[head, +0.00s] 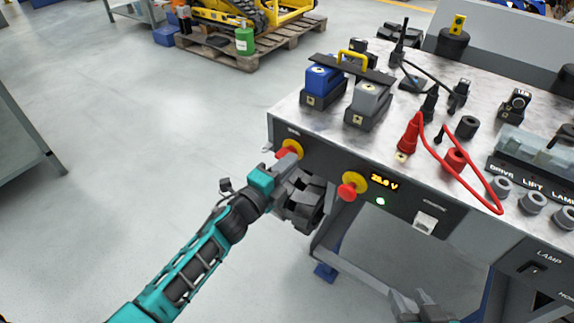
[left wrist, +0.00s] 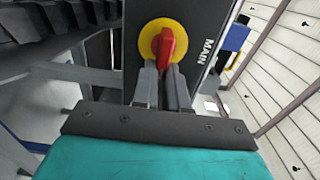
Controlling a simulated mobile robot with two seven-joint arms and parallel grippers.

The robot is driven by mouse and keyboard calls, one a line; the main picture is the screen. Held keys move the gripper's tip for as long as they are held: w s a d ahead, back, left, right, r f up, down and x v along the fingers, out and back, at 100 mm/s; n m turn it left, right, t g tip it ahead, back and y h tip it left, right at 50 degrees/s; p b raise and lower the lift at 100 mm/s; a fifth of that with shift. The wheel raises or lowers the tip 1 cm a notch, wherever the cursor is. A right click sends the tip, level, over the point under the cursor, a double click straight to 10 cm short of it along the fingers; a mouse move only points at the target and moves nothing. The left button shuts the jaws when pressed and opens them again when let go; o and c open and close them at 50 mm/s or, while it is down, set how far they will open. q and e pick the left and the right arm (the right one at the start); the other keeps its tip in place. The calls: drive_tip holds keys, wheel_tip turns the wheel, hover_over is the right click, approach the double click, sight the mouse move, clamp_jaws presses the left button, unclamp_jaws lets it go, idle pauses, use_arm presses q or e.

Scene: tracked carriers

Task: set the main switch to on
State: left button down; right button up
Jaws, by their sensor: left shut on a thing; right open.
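The main switch (head: 292,148) is a red handle on a yellow disc at the left end of the bench's front panel. In the left wrist view the switch (left wrist: 166,44) sits beside the label MAIN, with its red handle roughly upright in the picture. My left gripper (head: 290,162) is shut on the red handle; its fingers (left wrist: 164,72) hide the handle's lower part. My right gripper (head: 421,300) is open and empty at the bottom of the head view, below the front panel.
A red knob on a yellow disc (head: 352,187) is right of my left gripper, near a lit voltage display (head: 384,182) and a green light (head: 380,201). Battery blocks (head: 323,82), plugs and a red cable (head: 470,172) occupy the bench top.

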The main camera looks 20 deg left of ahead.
use_arm(q)
drive_tip(key=c, duration=1.2)
unclamp_jaws()
drive_tip(key=shift+o, duration=0.2)
use_arm(e)
drive_tip(key=shift+d, duration=0.1)
use_arm(q)
drive_tip(key=p+v, duration=0.1)
drive_tip(key=v, duration=1.2)
use_arm(e)
drive_tip(key=shift+r, duration=0.65)
use_arm(q)
drive_tip(key=s+n+g+y+p, duration=0.2)
drive_tip(key=s+n+p, duration=0.3)
drive_tip(key=n, duration=0.4)
drive_tip(key=s+d+n+g+y+p, duration=0.1)
drive_tip(key=s+n+g+p, duration=0.3)
drive_tip(key=n, duration=0.6)
drive_tip(key=shift+s+r+y+p, duration=0.3)
drive_tip(key=shift+s+y+p, duration=0.2)
drive_tip(key=shift+p, duration=0.1)
use_arm(e)
wheel_tip(320, 180, up, 6)
drive_tip(key=s+d+h, duration=0.1)
drive_tip(key=d, duration=0.1)
drive_tip(key=shift+s+d+f, duration=0.2)
drive_tip(key=shift+s+d, duration=0.05)
drive_tip(key=shift+d, duration=0.15)
